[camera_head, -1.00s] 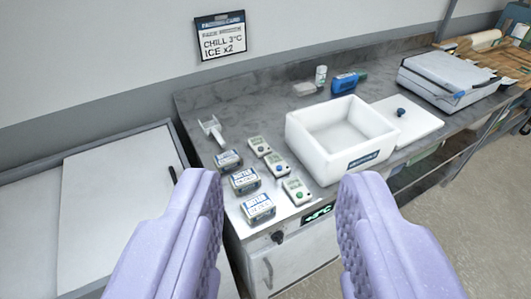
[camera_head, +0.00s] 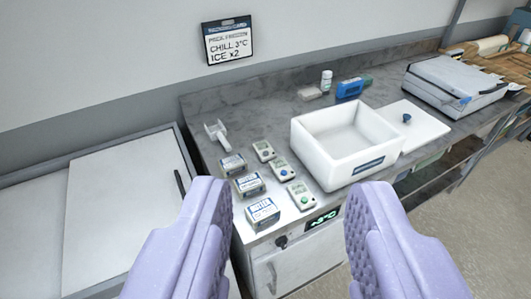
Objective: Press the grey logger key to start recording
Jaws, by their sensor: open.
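Three small pale loggers stand in a slanting row on the grey counter (camera_head: 245,110). The farthest logger (camera_head: 264,150) has a dark or greyish key, too small to tell its colour surely. The middle logger (camera_head: 282,170) has a blue key, and the nearest logger (camera_head: 300,195) has a green one. My gripper (camera_head: 293,205) shows as two lilac ribbed fingers in the foreground, wide apart with nothing between them. It is in front of and above the counter, apart from the loggers.
Several labelled boxes (camera_head: 249,185) stand left of the loggers. A white open foam box (camera_head: 345,145) stands to the right, its lid (camera_head: 415,125) beside it. A white scoop-like tool (camera_head: 217,133) lies behind. A lit display (camera_head: 323,219) is on the counter front. A wall card reads "CHILL 3°C ICE x2".

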